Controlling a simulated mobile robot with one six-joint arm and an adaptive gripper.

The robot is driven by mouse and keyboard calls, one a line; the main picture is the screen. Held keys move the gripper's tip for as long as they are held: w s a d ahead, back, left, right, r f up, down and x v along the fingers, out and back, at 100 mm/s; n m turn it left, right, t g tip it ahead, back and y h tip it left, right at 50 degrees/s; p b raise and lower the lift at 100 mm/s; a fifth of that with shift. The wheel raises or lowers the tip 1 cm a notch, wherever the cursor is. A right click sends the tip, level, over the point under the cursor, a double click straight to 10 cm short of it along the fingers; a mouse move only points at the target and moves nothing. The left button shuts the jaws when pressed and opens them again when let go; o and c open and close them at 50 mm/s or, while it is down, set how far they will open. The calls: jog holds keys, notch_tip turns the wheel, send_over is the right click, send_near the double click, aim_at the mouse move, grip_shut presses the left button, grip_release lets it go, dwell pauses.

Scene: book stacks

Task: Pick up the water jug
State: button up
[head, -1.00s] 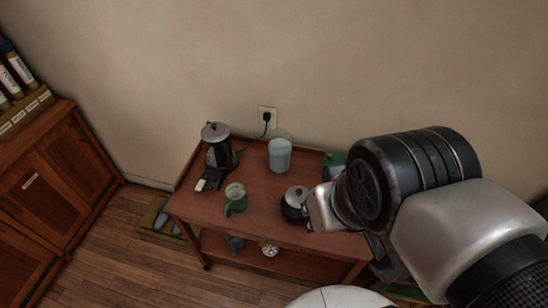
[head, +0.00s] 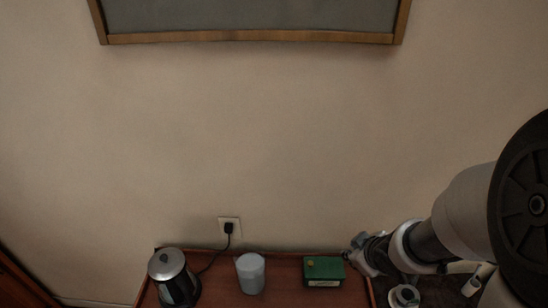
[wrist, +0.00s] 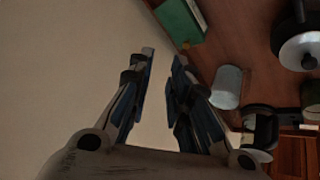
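A pale blue-grey cylinder (head: 250,274), which looks like the water jug, stands upright on the reddish wooden cart (head: 286,281) near the wall. It also shows in the wrist view (wrist: 227,88), right of the fingers. My gripper (head: 356,256) is near the cart's right end in the head view, apart from the jug, with a green box between them. In the wrist view my gripper (wrist: 163,57) has its fingers apart with nothing between them.
A green box (head: 324,271) and a metal-and-black kettle (head: 173,279) flank the jug. A cord runs to a wall outlet (head: 229,226). In the wrist view a silver-lidded teapot (wrist: 301,46) stands farther right. A framed board (head: 250,20) hangs above; the wall between is bare.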

jog(key=s+a+f+n+g+y, duration=0.1)
jog(key=a+f+n+y, duration=0.15)
jog(key=a+f, duration=0.4)
jog(key=n+g+y, duration=0.2)
jog(key=y, duration=0.3)
send_near(263, 295)
jog(key=b+x, duration=0.1)
jog(key=x, duration=0.1)
jog(key=b+x, duration=0.2)
jog(key=d+f+b+x, duration=0.1)
jog(key=x, duration=0.1)
jog(key=shift+r, duration=0.1)
jog(key=b+x, duration=0.2)
jog(key=x, duration=0.3)
jog(key=shift+w+a+b, duration=0.2)
jog(key=shift+a+b, duration=0.15)
jog(key=shift+a, duration=0.05)
jog(key=shift+c, duration=0.3)
grip_shut()
